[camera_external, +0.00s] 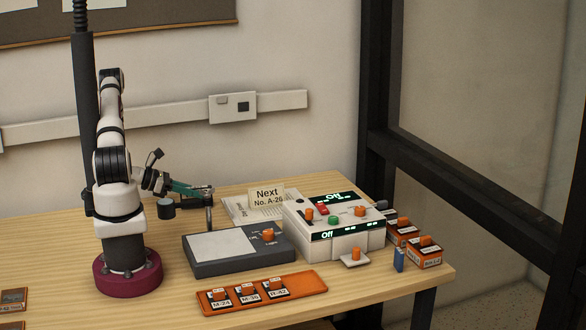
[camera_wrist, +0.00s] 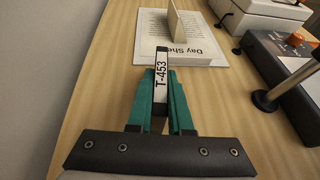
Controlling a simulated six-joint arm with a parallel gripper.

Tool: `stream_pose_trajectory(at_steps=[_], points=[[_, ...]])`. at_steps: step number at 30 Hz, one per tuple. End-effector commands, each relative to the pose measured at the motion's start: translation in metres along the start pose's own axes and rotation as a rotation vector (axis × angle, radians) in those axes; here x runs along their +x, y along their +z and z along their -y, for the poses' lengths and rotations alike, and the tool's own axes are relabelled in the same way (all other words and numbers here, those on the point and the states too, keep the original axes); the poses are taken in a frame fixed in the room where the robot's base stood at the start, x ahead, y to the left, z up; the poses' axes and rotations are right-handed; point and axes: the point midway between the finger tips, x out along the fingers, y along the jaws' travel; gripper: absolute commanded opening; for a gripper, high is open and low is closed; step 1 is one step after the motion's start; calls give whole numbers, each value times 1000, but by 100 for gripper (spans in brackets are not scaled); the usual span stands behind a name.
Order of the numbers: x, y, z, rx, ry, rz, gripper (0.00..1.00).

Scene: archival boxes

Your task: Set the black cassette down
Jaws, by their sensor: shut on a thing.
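The black cassette with a white label reading T-453 (camera_wrist: 161,72) is between the green fingers of my gripper (camera_wrist: 161,92) in the wrist view. My gripper is shut on it, with one finger along each side. In the external view my gripper (camera_external: 190,188) is raised above the wooden table, left of the sign card and behind the dark grey unit. The cassette is too small there to make out clearly. In the wrist view the table lies beneath the cassette, and the cassette's far end points toward the printed day sheet (camera_wrist: 152,52).
A thin post on a black base (camera_wrist: 264,101) stands close to the right of my gripper. The dark grey unit (camera_external: 205,265), white console (camera_external: 300,232), sign card (camera_external: 266,197) and orange tray (camera_external: 313,284) with labelled pieces stand rightward. Boxes (camera_external: 424,257) are at the far right.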

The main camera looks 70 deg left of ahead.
Motion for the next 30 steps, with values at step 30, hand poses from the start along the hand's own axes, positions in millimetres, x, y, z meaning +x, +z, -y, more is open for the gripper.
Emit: stream_pose_trajectory(at_steps=[30], points=[[9,130,101,4,0,2,0]])
